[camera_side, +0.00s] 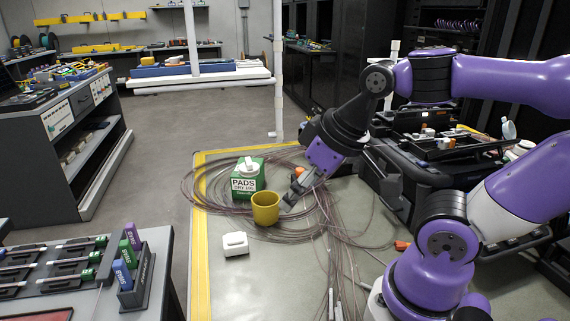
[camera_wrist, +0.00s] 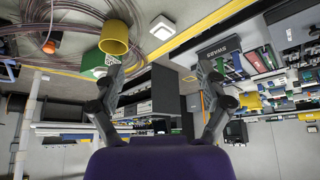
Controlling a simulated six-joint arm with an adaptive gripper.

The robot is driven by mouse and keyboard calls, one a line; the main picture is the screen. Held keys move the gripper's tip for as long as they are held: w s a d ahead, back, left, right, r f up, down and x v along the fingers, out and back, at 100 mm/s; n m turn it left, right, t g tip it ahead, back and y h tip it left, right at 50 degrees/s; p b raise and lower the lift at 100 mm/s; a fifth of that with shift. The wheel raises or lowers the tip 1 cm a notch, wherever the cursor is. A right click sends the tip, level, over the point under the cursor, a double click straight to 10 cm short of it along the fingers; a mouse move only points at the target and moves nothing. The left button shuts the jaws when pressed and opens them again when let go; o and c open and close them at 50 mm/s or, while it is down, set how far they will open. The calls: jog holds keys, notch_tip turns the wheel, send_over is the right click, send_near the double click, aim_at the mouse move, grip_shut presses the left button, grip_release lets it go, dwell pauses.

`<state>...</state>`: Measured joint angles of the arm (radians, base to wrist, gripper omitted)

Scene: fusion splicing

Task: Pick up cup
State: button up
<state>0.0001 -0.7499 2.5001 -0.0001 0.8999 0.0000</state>
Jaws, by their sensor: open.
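The yellow cup (camera_side: 265,208) stands upright on the grey work surface in the side view, in front of the green and white pads box. My gripper (camera_side: 291,199) is just to the right of the cup, tilted down towards it. In the wrist view the cup (camera_wrist: 114,38) shows at the upper left, beyond the left fingertip, and is not between the fingers. My gripper (camera_wrist: 162,68) is open there, with its two fingers wide apart and nothing between them. From the side view I cannot tell whether a finger touches the cup.
The pads box (camera_side: 248,180) stands close behind the cup. Loose cable coils (camera_side: 330,215) lie around the cup and under my gripper. A small white block (camera_side: 235,244) lies in front of the cup. A black case (camera_side: 440,150) with tools stands at the right.

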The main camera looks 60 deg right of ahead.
dwell(0.4)
jog(key=n+g, duration=0.2)
jog(key=g, duration=0.2)
send_near(266, 208)
jog(key=shift+n+g, duration=0.7)
jog(key=shift+g, duration=0.1)
jog(key=w+d+f, duration=0.1)
jog(key=f, duration=0.1)
jog(key=w+f, duration=0.1)
jog(key=f, duration=0.1)
jog(key=w+d+f, duration=0.1)
jog(key=f, duration=0.1)
jog(key=shift+d+f, duration=0.35)
jog(key=shift+w+f, duration=0.15)
jog(key=shift+f, duration=2.65)
jog(key=c, duration=1.2)
